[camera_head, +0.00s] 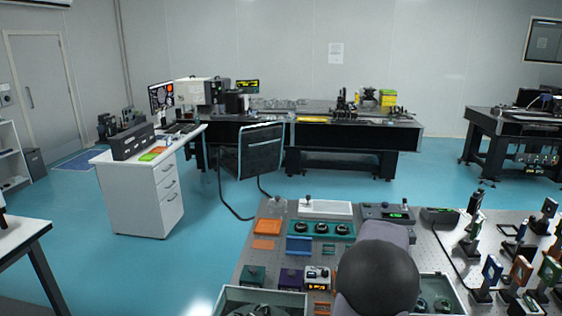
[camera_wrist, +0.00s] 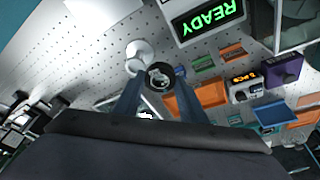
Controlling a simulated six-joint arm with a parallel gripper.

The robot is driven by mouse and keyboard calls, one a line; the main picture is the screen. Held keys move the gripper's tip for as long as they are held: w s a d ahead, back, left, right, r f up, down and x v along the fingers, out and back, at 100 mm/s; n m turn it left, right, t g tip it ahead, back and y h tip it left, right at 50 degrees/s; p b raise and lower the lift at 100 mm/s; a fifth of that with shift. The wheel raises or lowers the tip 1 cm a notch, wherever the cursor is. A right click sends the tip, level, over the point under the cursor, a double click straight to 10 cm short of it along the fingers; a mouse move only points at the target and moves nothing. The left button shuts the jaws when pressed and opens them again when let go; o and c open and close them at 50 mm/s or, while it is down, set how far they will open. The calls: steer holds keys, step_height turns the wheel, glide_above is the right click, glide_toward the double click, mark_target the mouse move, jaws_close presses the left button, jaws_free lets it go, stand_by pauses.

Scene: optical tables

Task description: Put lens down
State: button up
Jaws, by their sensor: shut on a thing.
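The lens (camera_wrist: 160,77), round in a dark ring mount, shows in the wrist view between the fingertips of my gripper (camera_wrist: 158,82). My gripper is shut on it, with a blue-grey finger on each side. The perforated optical table (camera_wrist: 88,50) lies beyond the lens; I cannot tell the gap between them. A pale round object (camera_wrist: 138,52) shows right beside the lens, partly overlapped by it. In the head view my own arm hides the gripper and the lens.
The wrist view shows a READY display (camera_wrist: 208,18), orange blocks (camera_wrist: 203,95), a small meter (camera_wrist: 243,88) and a purple box (camera_wrist: 285,71) around the lens. In the head view a teal tray (camera_head: 300,228) stands behind my arm, and several mounted optics (camera_head: 491,270) stand at right.

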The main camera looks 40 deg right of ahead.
steer(key=w+a+n, duration=0.2)
steer(key=w+a, duration=0.3)
steer(key=a, duration=0.2)
steer(key=w+a+r+n+t, duration=0.1)
steer(key=w+a+n, duration=0.2)
steer(key=w+a, duration=0.3)
steer(key=w+a+n+t+y, duration=0.1)
steer(key=w+a+n, duration=0.2)
steer(key=w+a, duration=0.2)
steer(key=shift+w+a+r, duration=0.1)
steer(key=shift+w+a, duration=0.1)
steer(key=shift+a, duration=0.6)
steer(key=shift+w+a+r, duration=0.1)
steer(key=shift+w+a, duration=0.1)
steer(key=shift+a, duration=0.55)
steer(key=a+f+n+y, duration=0.1)
steer(key=a+n, duration=0.7)
steer(key=a, duration=1.5)
steer(key=shift+f+t+y, duration=0.4)
steer(key=shift+y, duration=0.1)
steer(key=shift+w+d, duration=0.1)
